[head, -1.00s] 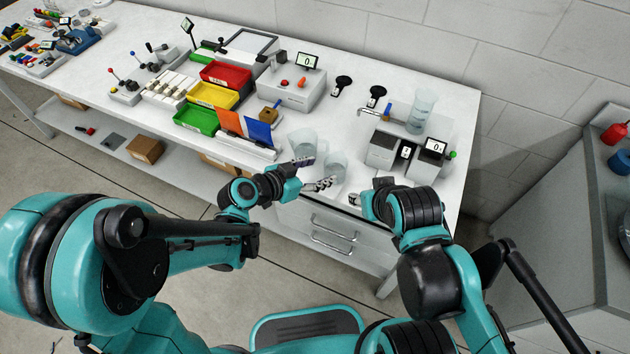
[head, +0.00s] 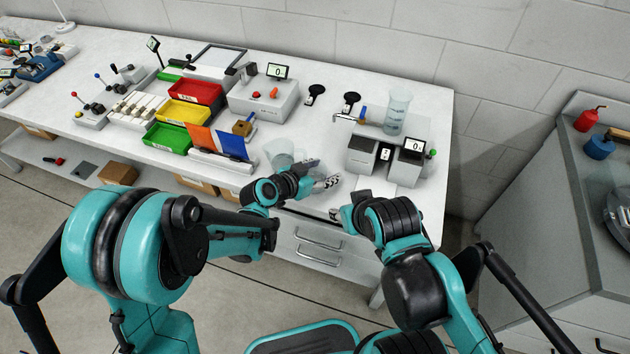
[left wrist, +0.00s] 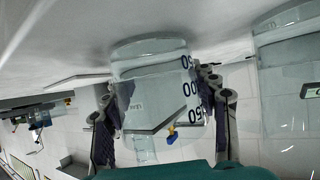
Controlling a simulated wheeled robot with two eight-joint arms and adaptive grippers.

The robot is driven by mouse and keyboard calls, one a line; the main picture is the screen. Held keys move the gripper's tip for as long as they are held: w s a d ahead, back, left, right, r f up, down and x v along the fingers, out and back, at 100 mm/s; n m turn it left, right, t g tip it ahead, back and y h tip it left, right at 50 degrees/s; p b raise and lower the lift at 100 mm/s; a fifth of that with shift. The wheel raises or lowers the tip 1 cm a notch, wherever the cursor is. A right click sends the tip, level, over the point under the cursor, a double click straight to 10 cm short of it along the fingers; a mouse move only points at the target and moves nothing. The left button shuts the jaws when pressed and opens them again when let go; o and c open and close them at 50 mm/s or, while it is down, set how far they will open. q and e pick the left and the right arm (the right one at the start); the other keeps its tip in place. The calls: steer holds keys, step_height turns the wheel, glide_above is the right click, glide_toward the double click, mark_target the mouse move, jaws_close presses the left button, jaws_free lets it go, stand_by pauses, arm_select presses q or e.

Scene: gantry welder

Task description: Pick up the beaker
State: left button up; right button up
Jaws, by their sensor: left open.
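A clear glass beaker (left wrist: 165,98) with dark volume marks stands between the two fingers of my left gripper (left wrist: 160,128) in the left wrist view. In the head view my left gripper (head: 322,173) is at the bench's front part, open, with a finger on either side of the beaker (head: 318,169), which is largely hidden there. I cannot tell whether the fingers touch the glass. My right gripper (head: 338,213) is low at the bench's front edge, partly hidden by its own arm; its jaw state is unclear.
A second clear glass vessel (head: 279,152) stands close by to the left and also shows in the left wrist view (left wrist: 288,55). Green, yellow and red bins (head: 167,138) lie left.

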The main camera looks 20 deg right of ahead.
arm_select(q)
steer(key=shift+r, duration=0.1)
arm_select(e)
steer(key=shift+r, duration=0.1)
arm_select(q)
steer(key=c, duration=0.9)
steer(key=shift+c, duration=0.2)
steer(key=shift+r, duration=0.15)
arm_select(e)
steer(key=shift+r, duration=0.1)
